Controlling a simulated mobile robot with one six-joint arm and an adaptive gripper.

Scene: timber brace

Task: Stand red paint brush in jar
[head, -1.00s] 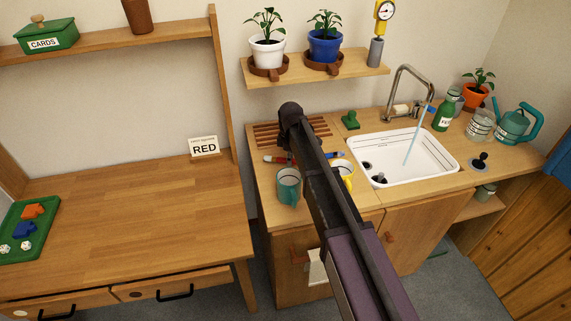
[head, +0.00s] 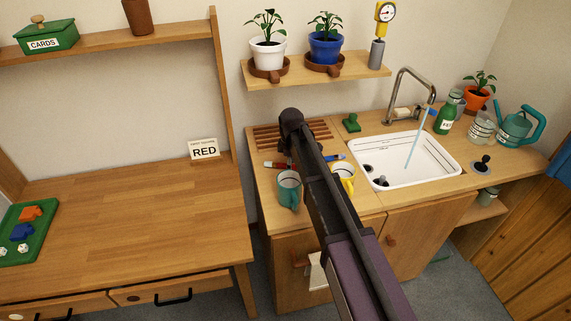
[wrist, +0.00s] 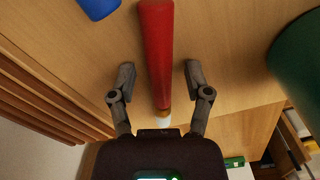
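The red paint brush (head: 275,164) lies on the wooden counter left of the sink, partly hidden by my arm in the head view. In the wrist view its red handle (wrist: 157,45) runs between the two fingers of my gripper (wrist: 159,75). The fingers are spread, with a gap on each side of the handle. The handle ends in a pale tip close to the palm. A clear glass jar (head: 482,127) stands on the counter right of the sink, next to the watering can. I cannot tell whether it is the task's jar.
A blue item (wrist: 97,7) lies near the handle. A slatted rack (head: 268,134) is behind. The sink (head: 408,158) has running water. A desk (head: 130,215) is at left.

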